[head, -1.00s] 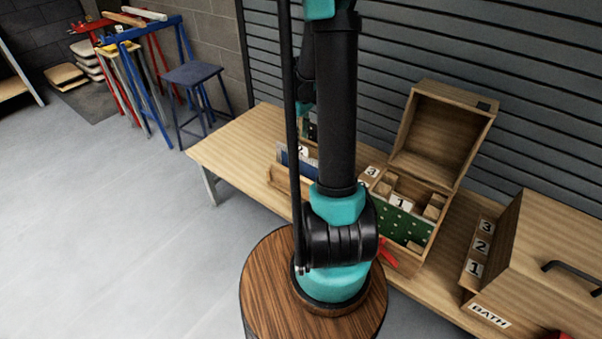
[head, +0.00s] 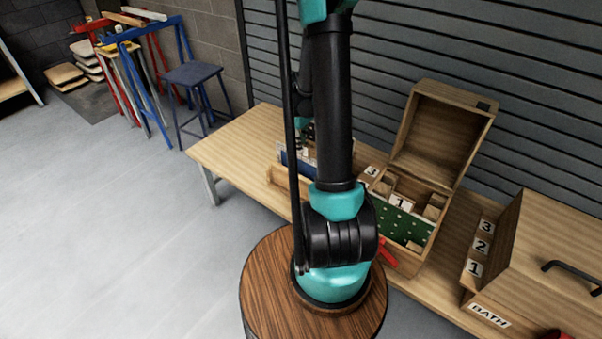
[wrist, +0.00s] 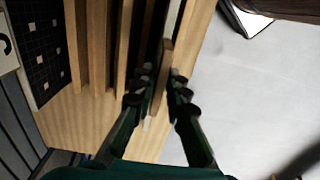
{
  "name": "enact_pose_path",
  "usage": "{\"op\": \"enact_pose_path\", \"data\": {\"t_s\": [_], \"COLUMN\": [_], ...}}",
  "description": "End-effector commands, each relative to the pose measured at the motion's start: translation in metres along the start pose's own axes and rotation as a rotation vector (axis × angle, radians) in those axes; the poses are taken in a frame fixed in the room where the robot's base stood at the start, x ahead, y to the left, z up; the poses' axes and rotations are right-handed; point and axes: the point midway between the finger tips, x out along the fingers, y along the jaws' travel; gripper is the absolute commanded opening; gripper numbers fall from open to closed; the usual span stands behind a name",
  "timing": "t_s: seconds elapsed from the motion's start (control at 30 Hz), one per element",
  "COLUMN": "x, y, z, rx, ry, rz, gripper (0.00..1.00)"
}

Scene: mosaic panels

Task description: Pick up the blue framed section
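A blue framed section (head: 290,160) stands in a low wooden rack (head: 282,181) on the workbench, left of my arm in the head view. My arm hides part of both. My gripper (head: 306,140) is low over this rack, mostly hidden by my arm. In the wrist view my gripper (wrist: 166,45) has its two dark fingers apart, one on each side of a thin upright edge (wrist: 160,75). The frame colour of that piece is not clear there. I see no clear contact between fingers and piece.
Wooden dividers (wrist: 97,45) and a dark tiled panel (wrist: 37,40) lie left in the wrist view. An open wooden box (head: 398,222) with numbered blocks and a BATH-labelled box (head: 535,290) stand right on the bench (head: 235,150).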

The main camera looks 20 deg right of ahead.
Motion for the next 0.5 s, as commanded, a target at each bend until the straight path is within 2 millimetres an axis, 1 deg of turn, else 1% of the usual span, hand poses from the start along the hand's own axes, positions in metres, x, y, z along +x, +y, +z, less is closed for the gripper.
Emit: {"op": "enact_pose_path", "data": {"t_s": [0.03,0.07,0.1,0.5], "x": [-0.0001,-0.0001,-0.0001,-0.0005], "y": [0.0000,0.0000,0.0000,0.0000], "z": [0.0000,0.0000,0.0000,0.0000], "rx": [0.000,0.000,0.000,0.000], "ry": [0.000,0.000,0.000,0.000], "rz": [0.000,0.000,0.000,0.000], "gripper": [0.04,0.01,0.00,0.00]}}
